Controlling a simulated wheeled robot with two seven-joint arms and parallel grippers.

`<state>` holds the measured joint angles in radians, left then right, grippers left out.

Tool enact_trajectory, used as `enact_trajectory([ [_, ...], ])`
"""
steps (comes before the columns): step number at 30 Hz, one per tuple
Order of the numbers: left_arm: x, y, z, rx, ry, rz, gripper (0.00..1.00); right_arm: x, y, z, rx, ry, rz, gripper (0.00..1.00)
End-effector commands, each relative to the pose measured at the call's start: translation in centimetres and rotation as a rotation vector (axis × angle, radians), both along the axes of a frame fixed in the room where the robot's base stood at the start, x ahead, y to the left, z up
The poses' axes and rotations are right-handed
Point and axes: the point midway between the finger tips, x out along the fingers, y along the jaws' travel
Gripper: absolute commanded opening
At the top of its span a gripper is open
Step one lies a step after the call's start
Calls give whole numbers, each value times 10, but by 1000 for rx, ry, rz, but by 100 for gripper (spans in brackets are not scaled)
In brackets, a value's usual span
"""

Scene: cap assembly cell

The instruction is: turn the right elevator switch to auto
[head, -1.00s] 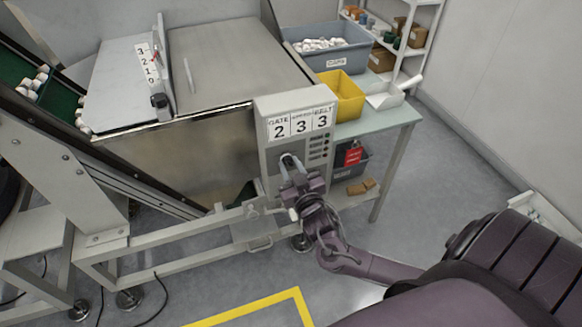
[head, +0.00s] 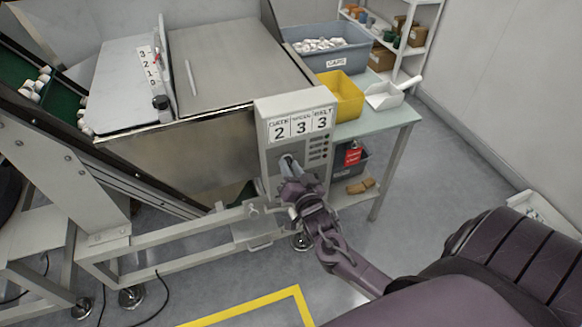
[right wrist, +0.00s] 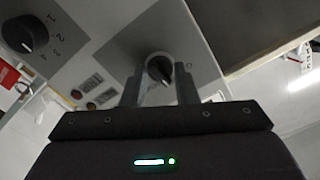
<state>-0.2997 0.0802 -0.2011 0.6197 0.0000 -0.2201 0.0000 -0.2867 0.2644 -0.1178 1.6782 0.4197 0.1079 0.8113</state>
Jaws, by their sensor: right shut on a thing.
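The elevator switch (right wrist: 158,68) is a round dark knob with a pale pointer mark on a grey plate, seen between my right gripper's fingers in the right wrist view. In the head view it is mostly hidden by my right gripper (head: 288,172), which is at the front of the control box (head: 268,148). The right gripper (right wrist: 160,88) is shut on the switch, one finger on each side of the knob. No auto label is readable. My left gripper is not in view.
A second black knob (right wrist: 25,34) with a numbered dial is beside it, with several small buttons near. The box stands against the hopper (head: 185,155). A table (head: 385,125) with a yellow bin (head: 342,97) is to the right. Open floor lies in front.

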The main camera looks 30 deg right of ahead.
Motion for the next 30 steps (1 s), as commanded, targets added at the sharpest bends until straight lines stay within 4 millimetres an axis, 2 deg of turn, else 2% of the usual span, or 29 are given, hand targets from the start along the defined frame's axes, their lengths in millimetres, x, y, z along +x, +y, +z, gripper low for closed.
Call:
enact_trajectory([
  [20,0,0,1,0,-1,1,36,0,0,-1,63,-14,0,4],
  [21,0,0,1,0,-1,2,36,0,0,-1,63,-14,0,32],
  [25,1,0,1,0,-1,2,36,0,0,-1,63,-14,0,49],
  [30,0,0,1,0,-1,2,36,0,0,0,61,-14,1,49],
])
